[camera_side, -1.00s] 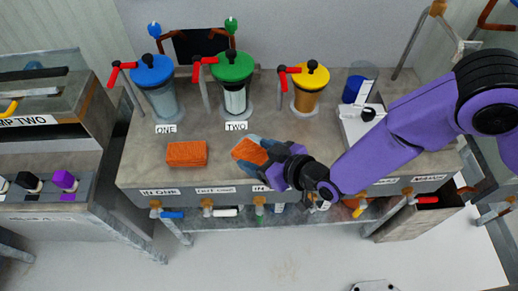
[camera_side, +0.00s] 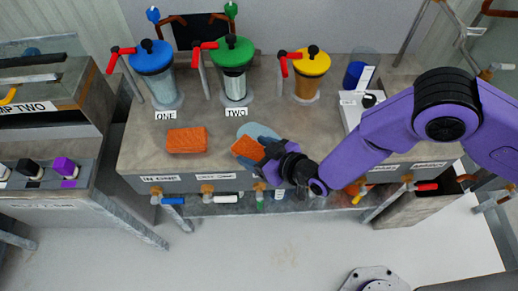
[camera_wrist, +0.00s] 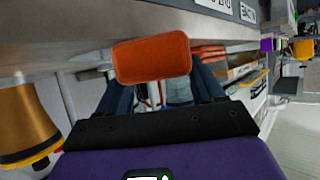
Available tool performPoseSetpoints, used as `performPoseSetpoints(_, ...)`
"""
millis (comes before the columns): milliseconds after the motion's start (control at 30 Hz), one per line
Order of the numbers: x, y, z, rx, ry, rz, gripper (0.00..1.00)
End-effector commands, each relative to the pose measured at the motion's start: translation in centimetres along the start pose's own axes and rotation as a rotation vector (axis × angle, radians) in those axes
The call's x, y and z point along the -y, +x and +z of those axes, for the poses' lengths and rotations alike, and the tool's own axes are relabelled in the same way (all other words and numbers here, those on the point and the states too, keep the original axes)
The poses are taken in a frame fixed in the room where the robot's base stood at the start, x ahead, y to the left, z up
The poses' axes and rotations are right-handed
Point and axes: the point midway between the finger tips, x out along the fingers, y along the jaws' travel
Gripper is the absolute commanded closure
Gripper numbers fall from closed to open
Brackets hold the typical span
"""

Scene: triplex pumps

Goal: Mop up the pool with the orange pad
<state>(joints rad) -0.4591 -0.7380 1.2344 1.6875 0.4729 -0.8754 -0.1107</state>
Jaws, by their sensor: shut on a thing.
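My gripper (camera_side: 256,149) is shut on an orange pad (camera_side: 244,147) at the front middle of the grey bench. In the wrist view the pad (camera_wrist: 152,57) sits between the finger ends of my gripper (camera_wrist: 160,78). The pale blue pool (camera_side: 259,131) lies on the bench just behind the pad and fingers, and they hide its front part. I cannot tell whether the pad touches the bench or the pool. A second orange block (camera_side: 187,140), like a brick, lies on the bench to the left of the pool.
Pumps with blue (camera_side: 151,57), green (camera_side: 232,53) and yellow (camera_side: 312,61) lids stand along the back. A white device (camera_side: 358,103) and a blue cup (camera_side: 355,75) are at the right. Coloured valves line the front edge (camera_side: 225,183). Bench around the left block is clear.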

Motion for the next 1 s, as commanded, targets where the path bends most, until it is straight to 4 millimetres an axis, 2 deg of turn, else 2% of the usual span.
performPoseSetpoints(1000, -2.4, 5.0, -2.6, 0.007, 0.000, 0.004, 0.62)
